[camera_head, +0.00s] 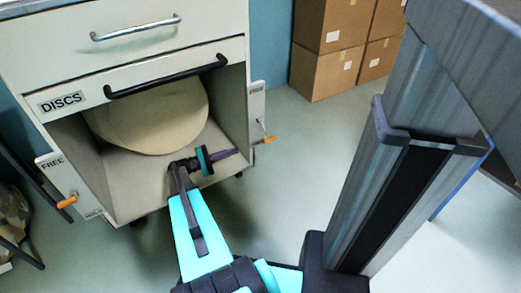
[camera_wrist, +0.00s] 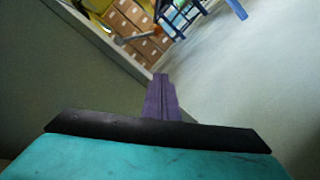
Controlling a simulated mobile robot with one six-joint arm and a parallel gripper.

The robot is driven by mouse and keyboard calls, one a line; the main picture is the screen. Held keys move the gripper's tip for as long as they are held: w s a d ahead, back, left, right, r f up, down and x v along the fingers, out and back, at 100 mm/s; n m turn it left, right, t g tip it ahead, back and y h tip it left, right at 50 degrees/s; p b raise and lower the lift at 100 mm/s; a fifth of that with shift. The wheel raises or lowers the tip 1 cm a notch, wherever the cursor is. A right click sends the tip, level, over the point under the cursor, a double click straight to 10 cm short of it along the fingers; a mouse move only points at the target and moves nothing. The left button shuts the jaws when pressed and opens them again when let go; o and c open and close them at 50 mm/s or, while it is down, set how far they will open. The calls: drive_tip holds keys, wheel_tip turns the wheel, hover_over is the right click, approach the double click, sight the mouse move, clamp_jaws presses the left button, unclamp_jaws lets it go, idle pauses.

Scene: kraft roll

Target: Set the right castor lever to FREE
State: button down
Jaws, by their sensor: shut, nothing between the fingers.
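The right castor lever (camera_head: 264,139) has an orange grip and sits low on the light plate (camera_head: 257,100) at the cabinet's right side. Its grip is well below the small label at the plate's top, which is too small to read. In the wrist view, an orange-brown lever (camera_wrist: 132,38) shows beyond the fingers, up and to the left. My gripper (camera_head: 237,152) has purple fingers, shut and empty. It is low at the front of the cabinet opening, just left of the right lever and apparently apart from it. The fingers also show in the wrist view (camera_wrist: 161,80).
The cabinet's left lever (camera_head: 67,201) is orange too, below a FREE label. The DISCS drawer (camera_head: 165,73) has a black handle, above an open bay holding a large pale roll (camera_head: 155,118). Cardboard boxes (camera_head: 325,50) stand behind. The floor right of the cabinet is clear.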

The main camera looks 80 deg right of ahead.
drive_tip(key=shift+s+d+r+m+g+b, duration=0.2)
drive_tip(key=shift+s+d+g, duration=0.1)
drive_tip(key=shift+s+d, duration=0.25)
drive_tip(key=shift+s+d+r+m+g+b, duration=0.1)
drive_tip(key=shift+s+d+g+b, duration=0.1)
drive_tip(key=shift+s+d+g, duration=0.3)
drive_tip(key=shift+w+d, duration=0.1)
drive_tip(key=shift+d, duration=0.05)
drive_tip(key=s+d+r+b, duration=0.2)
drive_tip(key=s+b, duration=0.4)
drive_tip(key=s, duration=0.4)
drive_tip(key=shift+s+d+r, duration=0.3)
drive_tip(key=shift+r, duration=0.4)
drive_tip(key=shift+w+a+r+t+p, duration=0.1)
drive_tip(key=shift+w+r+t+p, duration=0.1)
drive_tip(key=shift+t+p, duration=0.1)
